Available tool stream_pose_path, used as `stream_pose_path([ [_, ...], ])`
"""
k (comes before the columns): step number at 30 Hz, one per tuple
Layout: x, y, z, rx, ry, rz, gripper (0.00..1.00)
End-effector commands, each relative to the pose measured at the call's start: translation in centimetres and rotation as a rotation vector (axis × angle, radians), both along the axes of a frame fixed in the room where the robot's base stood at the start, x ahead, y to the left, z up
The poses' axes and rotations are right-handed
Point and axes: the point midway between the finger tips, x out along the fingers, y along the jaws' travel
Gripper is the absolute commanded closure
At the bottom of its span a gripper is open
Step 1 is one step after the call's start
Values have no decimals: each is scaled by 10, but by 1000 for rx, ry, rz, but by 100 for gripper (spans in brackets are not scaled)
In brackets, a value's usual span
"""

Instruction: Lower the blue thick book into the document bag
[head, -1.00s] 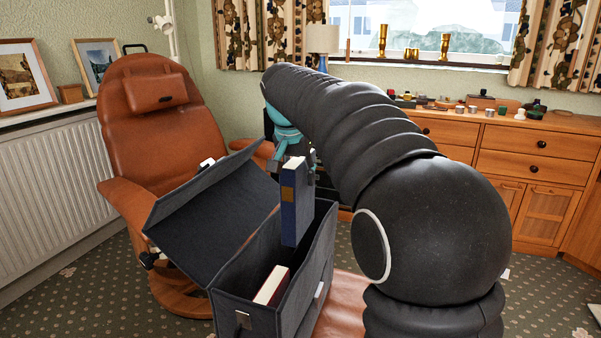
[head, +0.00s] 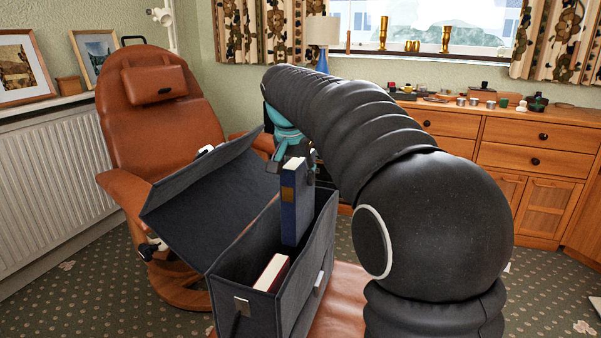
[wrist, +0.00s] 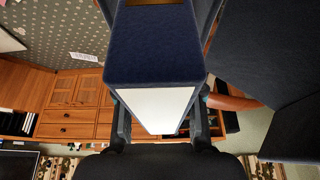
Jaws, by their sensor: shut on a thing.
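The blue thick book (head: 295,205) hangs upright in my gripper (head: 298,160), its lower end inside the mouth of the document bag (head: 250,255). The dark grey bag stands open, with its flap (head: 205,205) laid back to the left. A red book (head: 270,272) with white pages stands inside the bag at the near end, apart from the blue one. In the wrist view the blue book (wrist: 155,45) fills the middle, with my gripper's fingers (wrist: 160,125) on both sides of it.
The bag stands on a brown leather surface (head: 345,290). A brown leather recliner (head: 160,120) is behind the flap at left. A wooden sideboard (head: 530,160) with small items on top is at the back right. Patterned carpet lies around.

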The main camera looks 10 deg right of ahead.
Motion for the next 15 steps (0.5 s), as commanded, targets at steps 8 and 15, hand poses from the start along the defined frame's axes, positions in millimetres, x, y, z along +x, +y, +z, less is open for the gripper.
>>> stream_pose_path([
  [8,0,0,-9,0,-2,0,100],
  [15,0,0,-17,0,-2,0,100],
])
